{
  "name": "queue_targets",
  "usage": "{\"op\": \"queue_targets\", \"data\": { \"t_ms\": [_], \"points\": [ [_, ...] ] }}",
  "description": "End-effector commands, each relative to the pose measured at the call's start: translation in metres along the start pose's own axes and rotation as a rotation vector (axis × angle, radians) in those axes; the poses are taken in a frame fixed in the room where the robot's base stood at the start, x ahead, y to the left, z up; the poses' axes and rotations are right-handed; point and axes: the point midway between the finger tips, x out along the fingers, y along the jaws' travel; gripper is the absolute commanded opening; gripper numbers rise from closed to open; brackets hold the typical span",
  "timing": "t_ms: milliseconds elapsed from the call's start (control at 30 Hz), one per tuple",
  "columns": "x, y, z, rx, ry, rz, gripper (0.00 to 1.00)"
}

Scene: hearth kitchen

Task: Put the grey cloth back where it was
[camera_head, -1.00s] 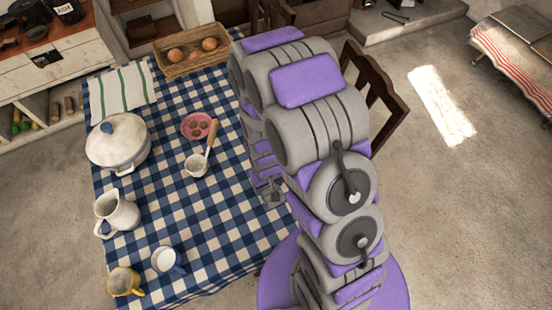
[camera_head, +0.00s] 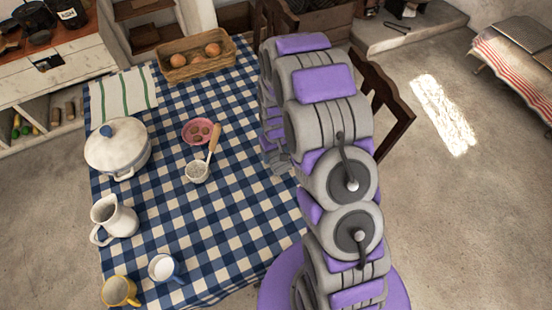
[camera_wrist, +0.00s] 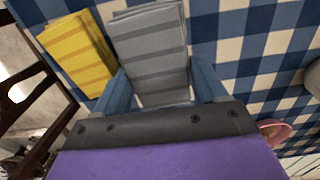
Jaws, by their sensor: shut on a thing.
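The grey cloth (camera_wrist: 150,50), folded with darker stripes, is between the two fingers of my gripper (camera_wrist: 160,78) in the wrist view. My gripper is shut on it, a finger on either side. A folded yellow cloth (camera_wrist: 77,52) with brownish stripes lies just left of the grey cloth, close beside it. In the head view my arm hides most of the gripper, and I cannot make out either cloth there. I cannot tell whether the grey cloth touches the table.
The table has a blue checked tablecloth (camera_head: 225,215). On it are a pink dish (camera_head: 198,130), a ladle (camera_head: 198,172), a white pot (camera_head: 117,155), a jug (camera_head: 117,217), two mugs, a striped towel (camera_head: 123,97) and an egg basket (camera_head: 190,68). A chair (camera_head: 385,95) stands beside the table.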

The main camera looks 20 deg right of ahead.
Motion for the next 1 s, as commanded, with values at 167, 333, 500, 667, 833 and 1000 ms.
{"op": "queue_targets", "data": {
  "t_ms": [167, 333, 500, 667, 833, 1000],
  "points": [
    [0.015, 0.002, 0.0, 0.0, -0.003, -0.002, 0.43],
    [0.036, 0.003, 0.0, 0.001, 0.001, -0.003, 0.43],
    [0.035, 0.003, 0.0, 0.001, 0.002, -0.002, 0.43],
    [0.037, 0.002, 0.0, 0.0, 0.001, -0.002, 0.43],
    [0.036, 0.002, 0.0, 0.0, 0.001, -0.002, 0.88],
    [0.036, 0.002, 0.0, 0.0, 0.0, -0.002, 0.97]
  ]
}}
